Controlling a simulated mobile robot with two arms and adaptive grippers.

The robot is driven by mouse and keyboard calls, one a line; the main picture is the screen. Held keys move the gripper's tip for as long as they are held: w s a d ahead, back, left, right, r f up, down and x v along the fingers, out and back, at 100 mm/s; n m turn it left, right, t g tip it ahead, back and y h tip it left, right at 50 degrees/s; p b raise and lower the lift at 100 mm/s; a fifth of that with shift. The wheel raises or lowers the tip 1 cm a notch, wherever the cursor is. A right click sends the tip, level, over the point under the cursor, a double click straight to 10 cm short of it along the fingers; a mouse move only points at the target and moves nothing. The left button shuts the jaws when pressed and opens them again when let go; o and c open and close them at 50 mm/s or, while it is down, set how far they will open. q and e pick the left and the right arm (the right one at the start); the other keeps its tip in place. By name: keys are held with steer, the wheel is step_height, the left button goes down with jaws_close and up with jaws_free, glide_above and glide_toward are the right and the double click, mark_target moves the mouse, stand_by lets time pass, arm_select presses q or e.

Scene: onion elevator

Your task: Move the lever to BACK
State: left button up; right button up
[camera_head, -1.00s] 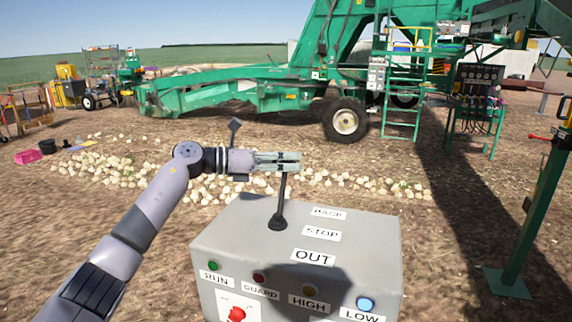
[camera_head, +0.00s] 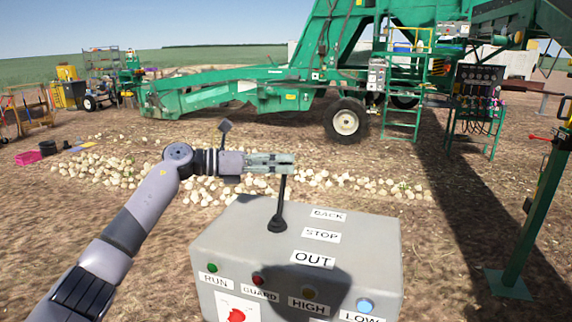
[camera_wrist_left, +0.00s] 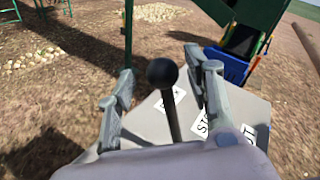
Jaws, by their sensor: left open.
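The lever (camera_head: 280,207) is a black rod on the top of the grey control box (camera_head: 230,235), left of the BACK (camera_head: 328,215), STOP (camera_head: 321,236) and OUT (camera_head: 313,259) labels. It stands nearly upright. My left gripper (camera_head: 291,163) is at the lever's upper end, its fingers level and pointing right. In the left wrist view the lever's round black knob (camera_wrist_left: 162,72) shows between the two spread fingers, with visible gaps on both sides. In the head view the fingers hide the knob. My right gripper is not in view.
The box front carries RUN, GUARD, HIGH and LOW lamps and a red knob (camera_head: 237,315). A green post (camera_head: 535,215) stands to the right. Onions (camera_head: 110,170) lie on the ground behind, before the green elevator machine (camera_head: 230,90). Air above the box is otherwise clear.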

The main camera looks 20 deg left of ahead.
arm_select(q)
steer(key=v, duration=1)
steer(key=shift+s, duration=0.1)
